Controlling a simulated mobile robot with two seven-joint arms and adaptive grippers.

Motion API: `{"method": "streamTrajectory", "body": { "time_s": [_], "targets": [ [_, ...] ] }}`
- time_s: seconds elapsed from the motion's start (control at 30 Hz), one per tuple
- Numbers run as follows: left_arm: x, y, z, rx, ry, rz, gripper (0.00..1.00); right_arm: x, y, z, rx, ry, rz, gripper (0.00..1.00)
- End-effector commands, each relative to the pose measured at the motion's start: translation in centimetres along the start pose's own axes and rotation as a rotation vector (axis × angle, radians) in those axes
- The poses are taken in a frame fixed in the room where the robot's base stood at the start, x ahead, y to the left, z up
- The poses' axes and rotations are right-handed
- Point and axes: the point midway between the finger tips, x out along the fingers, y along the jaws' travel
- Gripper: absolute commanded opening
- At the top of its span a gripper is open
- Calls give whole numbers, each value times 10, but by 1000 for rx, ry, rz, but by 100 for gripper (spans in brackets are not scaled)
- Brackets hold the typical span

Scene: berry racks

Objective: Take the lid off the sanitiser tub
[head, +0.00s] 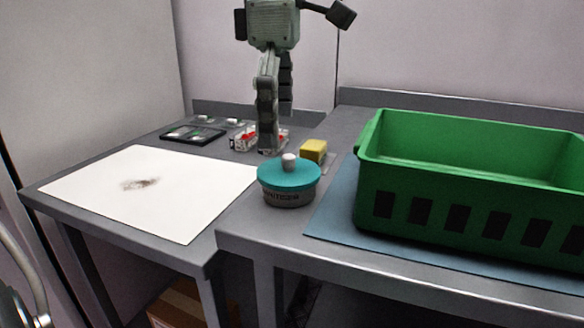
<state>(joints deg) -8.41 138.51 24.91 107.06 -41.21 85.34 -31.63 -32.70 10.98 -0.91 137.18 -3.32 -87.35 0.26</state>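The sanitiser tub (289,197) stands upright near the front left corner of the right-hand table. Its body is grey with dark lettering too small to read. The teal lid (288,175) sits on top of the tub and covers its opening. A pale round knob (289,160) rises from the middle of the lid. The inside of the tub is hidden. Neither of my grippers shows in the head view, and nothing touches the tub or lid.
A green crate (470,165) stands right of the tub on a blue mat (334,217). A yellow sponge (313,151) lies behind the tub. A grey-green upright device (268,85) stands farther back. A stained white sheet (185,195) covers much of the left table.

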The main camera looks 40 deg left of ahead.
Motion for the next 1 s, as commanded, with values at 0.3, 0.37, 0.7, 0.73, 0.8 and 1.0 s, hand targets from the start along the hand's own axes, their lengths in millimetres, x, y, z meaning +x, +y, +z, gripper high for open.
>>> {"method": "streamTrajectory", "body": {
  "time_s": [0.3,0.37,0.7,0.73,0.8,1.0],
  "targets": [
    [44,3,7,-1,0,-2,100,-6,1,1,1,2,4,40],
    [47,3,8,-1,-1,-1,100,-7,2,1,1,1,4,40],
    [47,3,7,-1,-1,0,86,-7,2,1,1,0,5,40],
    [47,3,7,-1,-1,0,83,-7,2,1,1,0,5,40],
    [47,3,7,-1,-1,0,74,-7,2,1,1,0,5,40],
    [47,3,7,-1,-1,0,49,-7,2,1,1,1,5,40]
  ]
}}
